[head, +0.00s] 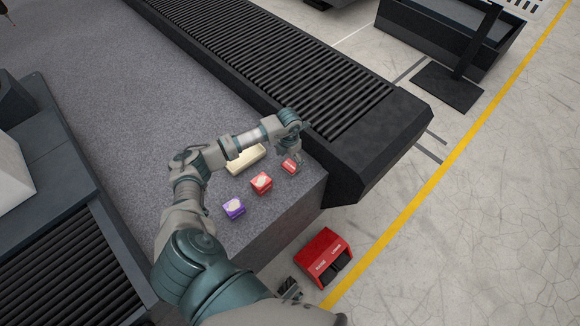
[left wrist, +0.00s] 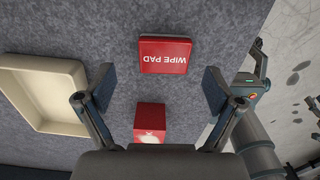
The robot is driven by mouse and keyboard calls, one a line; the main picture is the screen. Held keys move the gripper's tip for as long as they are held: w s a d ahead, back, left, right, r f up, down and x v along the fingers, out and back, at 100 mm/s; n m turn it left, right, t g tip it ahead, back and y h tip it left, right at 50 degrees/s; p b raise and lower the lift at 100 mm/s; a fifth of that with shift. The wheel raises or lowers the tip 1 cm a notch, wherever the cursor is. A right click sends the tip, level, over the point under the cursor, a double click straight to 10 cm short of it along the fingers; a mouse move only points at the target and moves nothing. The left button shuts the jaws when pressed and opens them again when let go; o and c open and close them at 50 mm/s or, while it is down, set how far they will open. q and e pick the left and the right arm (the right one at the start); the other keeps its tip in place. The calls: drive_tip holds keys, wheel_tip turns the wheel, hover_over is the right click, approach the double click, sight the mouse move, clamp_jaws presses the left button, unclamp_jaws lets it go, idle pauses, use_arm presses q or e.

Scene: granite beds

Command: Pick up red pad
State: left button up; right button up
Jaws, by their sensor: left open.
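The red pad (head: 289,166) is a small flat red block on the grey granite bed, near its front right corner. In the left wrist view the red pad (left wrist: 165,55) lies flat with white "WIPE PAD" lettering. My left gripper (head: 293,158) is over the pad in the head view, partly hiding it. In the left wrist view the left gripper (left wrist: 157,88) is open and empty, its fingers spread wide on either side below the pad in the picture, apart from it. My right gripper cannot be identified in these frames.
A red box (head: 261,182) and a purple box (head: 234,207) stand left of the pad. A cream tray (head: 245,158) lies behind them. A black roller conveyor (head: 300,75) borders the bed. A red bin (head: 323,257) is on the floor below the bed's edge.

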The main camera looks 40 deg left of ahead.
sight(290, 165)
use_arm(q)
wheel_tip(290, 165, down, 3)
drive_tip(key=shift+w+d+f, duration=0.1)
drive_tip(key=shift+d+f, duration=0.1)
drive_tip(key=shift+f, duration=0.05)
drive_tip(key=shift+d, duration=0.15)
drive_tip(key=shift+r, duration=0.2)
drive_tip(key=c, duration=1)
drive_tip(key=shift+f, duration=0.1)
use_arm(e)
drive_tip(key=shift+s+d+r, duration=0.2)
drive_tip(key=shift+r, duration=0.3)
drive_tip(key=shift+w, duration=0.1)
